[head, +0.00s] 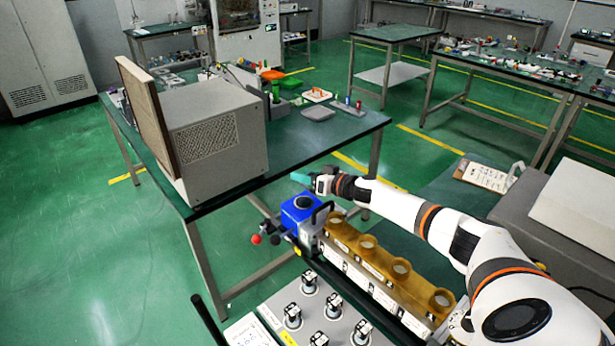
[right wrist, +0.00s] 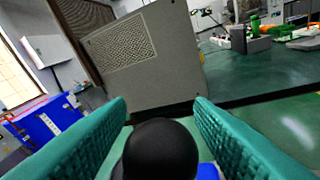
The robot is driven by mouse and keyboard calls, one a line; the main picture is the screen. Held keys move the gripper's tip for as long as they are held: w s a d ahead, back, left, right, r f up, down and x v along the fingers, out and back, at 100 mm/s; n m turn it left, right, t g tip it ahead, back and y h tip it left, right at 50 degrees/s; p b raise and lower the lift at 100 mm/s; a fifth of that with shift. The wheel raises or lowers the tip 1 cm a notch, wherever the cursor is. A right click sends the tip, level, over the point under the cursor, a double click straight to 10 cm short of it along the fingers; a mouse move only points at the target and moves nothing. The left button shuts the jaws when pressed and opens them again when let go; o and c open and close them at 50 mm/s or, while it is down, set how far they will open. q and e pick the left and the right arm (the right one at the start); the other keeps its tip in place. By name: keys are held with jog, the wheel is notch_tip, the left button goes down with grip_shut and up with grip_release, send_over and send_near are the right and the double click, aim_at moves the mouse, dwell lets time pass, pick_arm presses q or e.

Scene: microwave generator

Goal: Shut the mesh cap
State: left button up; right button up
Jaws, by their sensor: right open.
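The grey box (head: 215,140) of the generator stands on the green table, with a perforated mesh area (head: 208,137) on the side facing me. A brown panel, likely the mesh cap (head: 143,112), stands upright at its left end. Its edge juts above the box, and I cannot tell how far it is open. The right wrist view shows the box (right wrist: 185,75) and the dark brown meshed panel (right wrist: 82,22) behind it. My right gripper (head: 302,178) is open, right of and apart from the box. Its teal fingers flank a black rounded shape (right wrist: 160,152). My left gripper is out of view.
A blue device (head: 298,210) with a black top lies just below my right gripper. A tan holder with rings (head: 385,262) runs under my right arm. Small trays and parts (head: 318,112) lie on the table right of the box.

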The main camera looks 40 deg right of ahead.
jog(key=shift+s+d, duration=0.1)
jog(key=b+v, duration=0.1)
jog(key=v, duration=0.9)
jog(key=shift+f, duration=0.1)
jog(key=shift+v, duration=0.85)
